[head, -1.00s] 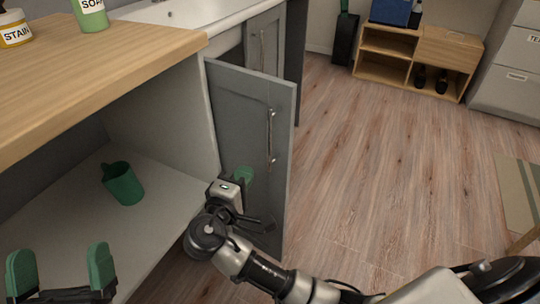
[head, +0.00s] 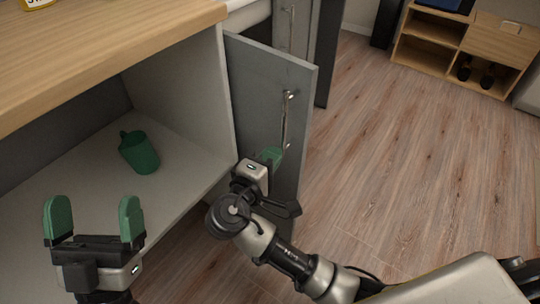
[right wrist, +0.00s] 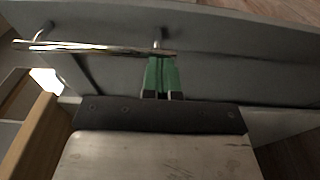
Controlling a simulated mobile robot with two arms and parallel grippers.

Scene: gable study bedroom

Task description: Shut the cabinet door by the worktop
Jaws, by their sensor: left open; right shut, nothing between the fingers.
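The grey cabinet door (head: 268,95) stands open, swung out from the cabinet under the worktop (head: 110,50). Its long metal handle (head: 285,120) runs up the outer face and also shows in the right wrist view (right wrist: 95,47). My right gripper (head: 272,156) is shut and empty, with its green fingertips close to the door's face by the handle's lower end. In the right wrist view its fingertips (right wrist: 161,75) are by one end of the handle; I cannot tell whether they touch the door. My left gripper (head: 93,218) is open and empty in front of the cabinet.
A green mug (head: 139,152) sits on the white cabinet floor (head: 75,185) inside. Another grey door (head: 291,28) is further back. A wooden shelf unit (head: 432,45) holding dark shoes stands at the back right. The wooden floor (head: 400,150) to the right is clear.

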